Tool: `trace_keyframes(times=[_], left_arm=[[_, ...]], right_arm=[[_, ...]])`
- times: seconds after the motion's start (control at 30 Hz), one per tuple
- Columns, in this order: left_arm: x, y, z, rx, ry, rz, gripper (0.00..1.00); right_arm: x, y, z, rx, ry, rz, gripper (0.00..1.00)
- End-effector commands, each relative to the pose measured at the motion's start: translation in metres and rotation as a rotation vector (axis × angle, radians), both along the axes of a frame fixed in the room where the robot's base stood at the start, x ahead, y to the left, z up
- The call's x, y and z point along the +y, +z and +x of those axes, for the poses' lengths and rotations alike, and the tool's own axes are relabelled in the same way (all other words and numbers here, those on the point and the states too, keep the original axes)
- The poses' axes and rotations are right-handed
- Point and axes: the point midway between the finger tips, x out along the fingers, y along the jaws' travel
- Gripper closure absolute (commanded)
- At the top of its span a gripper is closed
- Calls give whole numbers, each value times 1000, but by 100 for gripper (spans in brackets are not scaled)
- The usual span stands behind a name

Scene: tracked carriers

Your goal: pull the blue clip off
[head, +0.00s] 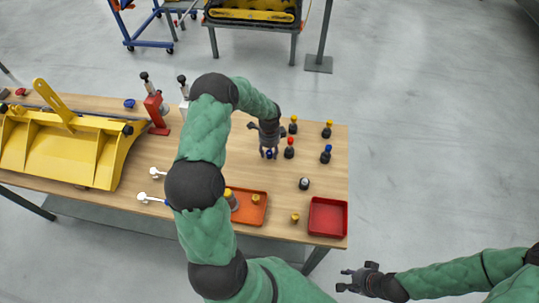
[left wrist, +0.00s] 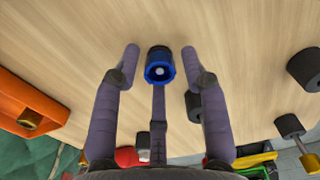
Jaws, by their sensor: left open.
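A blue clip (left wrist: 160,70) sits on a dark round piece on the wooden table, with a pale centre showing through its ring. My left gripper (left wrist: 160,52) is open, its two fingers on either side of the blue clip with gaps on both sides. In the head view the blue clip (head: 269,155) shows small and partly hidden between the fingers of my left gripper (head: 269,157). A second blue-topped black piece (head: 325,154) stands further right. My right gripper (head: 341,280) is open and empty, out beyond the table's front edge.
An orange tray (head: 262,218) and a red tray (head: 328,217) lie at the front. A yellow bucket-like part (head: 65,145) fills the left side.

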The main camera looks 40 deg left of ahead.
Motion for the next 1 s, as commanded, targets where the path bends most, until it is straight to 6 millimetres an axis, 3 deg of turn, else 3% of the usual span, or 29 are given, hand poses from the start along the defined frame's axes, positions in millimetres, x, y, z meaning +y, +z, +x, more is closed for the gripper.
trace_keyframes(times=[0.1,0.27,0.3,1.0], left_arm=[[0,1,0,0,0,0,56],[0,1,0,0,0,0,98],[0,1,0,0,0,0,100],[0,13,0,0,0,0,100]], right_arm=[[0,1,0,0,0,0,63],[0,1,0,0,0,0,63],[0,1,0,0,0,0,63],[0,8,0,0,0,0,63]])
